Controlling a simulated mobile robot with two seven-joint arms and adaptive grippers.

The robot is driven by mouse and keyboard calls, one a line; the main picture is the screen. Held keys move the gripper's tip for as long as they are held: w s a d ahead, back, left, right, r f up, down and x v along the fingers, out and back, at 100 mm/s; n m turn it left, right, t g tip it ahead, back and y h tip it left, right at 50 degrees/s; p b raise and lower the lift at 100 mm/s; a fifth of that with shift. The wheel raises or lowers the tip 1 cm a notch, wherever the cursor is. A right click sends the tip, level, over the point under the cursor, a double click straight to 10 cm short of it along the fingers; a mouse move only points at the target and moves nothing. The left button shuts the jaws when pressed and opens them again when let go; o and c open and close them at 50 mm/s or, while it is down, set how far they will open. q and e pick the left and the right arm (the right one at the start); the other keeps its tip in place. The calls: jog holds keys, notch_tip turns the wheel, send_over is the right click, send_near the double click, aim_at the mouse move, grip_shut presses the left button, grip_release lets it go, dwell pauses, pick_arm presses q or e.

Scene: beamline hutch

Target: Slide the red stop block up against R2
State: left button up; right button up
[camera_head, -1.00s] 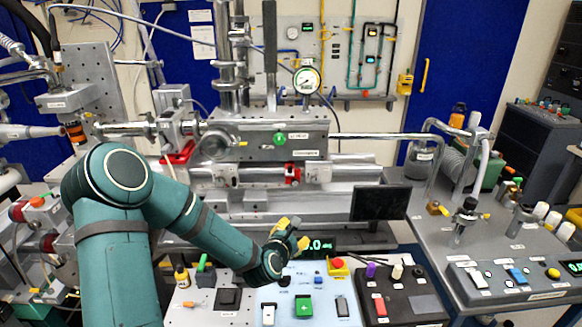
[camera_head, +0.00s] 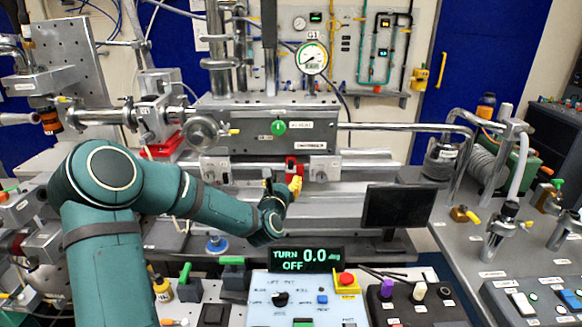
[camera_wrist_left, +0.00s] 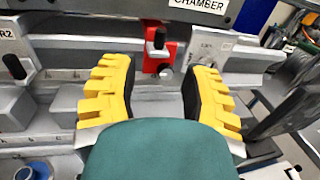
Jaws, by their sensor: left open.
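The red stop block (camera_head: 291,166) sits on the rail below the chamber, in the middle of the head view. In the left wrist view the red stop block (camera_wrist_left: 157,57) shows a black knob and lies beyond the gap between my fingers. A carriage labelled R2 (camera_wrist_left: 12,45) is at the left edge of the wrist view, with a clear gap between it and the block. My left gripper (camera_head: 282,186) is open, its yellow fingers (camera_wrist_left: 163,80) spread and empty, in front of the block and partly covering it in the head view. My right gripper is not in view.
Another carriage (camera_wrist_left: 212,45) with a white label stands right of the block. The chamber (camera_head: 265,128) lies above the rail. A dark monitor (camera_head: 398,206) stands at the right, and a control console (camera_head: 300,300) with a lit display (camera_head: 306,260) is below.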

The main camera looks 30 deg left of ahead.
aim_at(290, 168)
pick_arm(q)
jog(key=x, duration=1)
jog(key=shift+f, duration=0.2)
jog(key=shift+c, duration=0.4)
grip_shut()
jog(key=shift+f, duration=0.1)
